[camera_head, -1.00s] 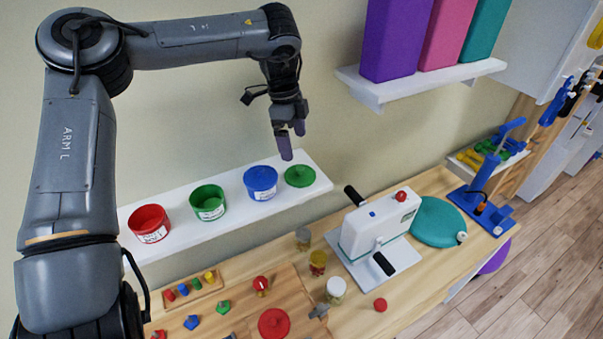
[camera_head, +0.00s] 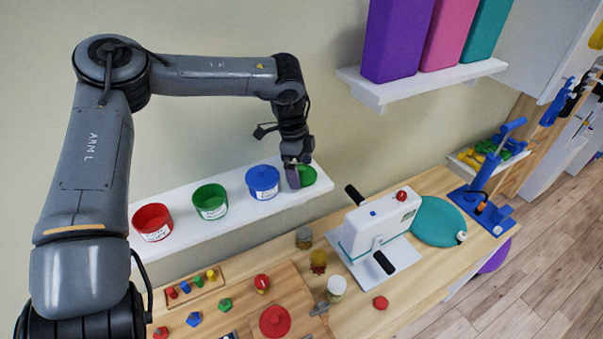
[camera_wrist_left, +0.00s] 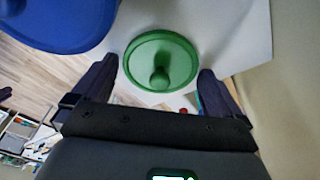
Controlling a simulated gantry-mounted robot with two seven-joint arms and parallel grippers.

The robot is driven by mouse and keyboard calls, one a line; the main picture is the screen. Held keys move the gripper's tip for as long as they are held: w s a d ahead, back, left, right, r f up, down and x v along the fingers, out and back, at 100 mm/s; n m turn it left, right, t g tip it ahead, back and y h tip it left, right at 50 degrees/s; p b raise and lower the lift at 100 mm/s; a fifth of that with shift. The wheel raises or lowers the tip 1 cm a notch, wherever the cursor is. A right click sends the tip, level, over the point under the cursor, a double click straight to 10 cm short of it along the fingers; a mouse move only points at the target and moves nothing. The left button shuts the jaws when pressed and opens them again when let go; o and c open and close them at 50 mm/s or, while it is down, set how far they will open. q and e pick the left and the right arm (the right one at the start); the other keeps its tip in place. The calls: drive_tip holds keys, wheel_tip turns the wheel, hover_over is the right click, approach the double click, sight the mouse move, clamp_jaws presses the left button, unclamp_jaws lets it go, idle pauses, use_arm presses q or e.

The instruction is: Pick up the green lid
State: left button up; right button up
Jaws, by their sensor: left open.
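The green lid (camera_head: 308,176) lies on the white wall shelf (camera_head: 228,222), at its right end beside the blue tub. My left gripper (camera_head: 293,178) is down at the lid and hides its left part. In the left wrist view the round lid (camera_wrist_left: 177,50) shows its knob up. The open fingers of my left gripper (camera_wrist_left: 158,82) stand to either side of the knob with a wide gap, and nothing is held. I cannot tell whether the fingers touch the lid. My right gripper is not in view.
A blue tub (camera_head: 262,184), a green tub (camera_head: 210,203) and a red tub (camera_head: 152,223) stand left of the lid on the shelf. Below is a wooden table with a white device (camera_head: 376,226), jars and small coloured pieces. A higher shelf (camera_head: 425,84) holds coloured blocks.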

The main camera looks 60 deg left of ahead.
use_arm(q)
drive_tip(key=shift+c, duration=0.2)
drive_tip(key=c, duration=0.6)
drive_tip(key=shift+c, duration=0.2)
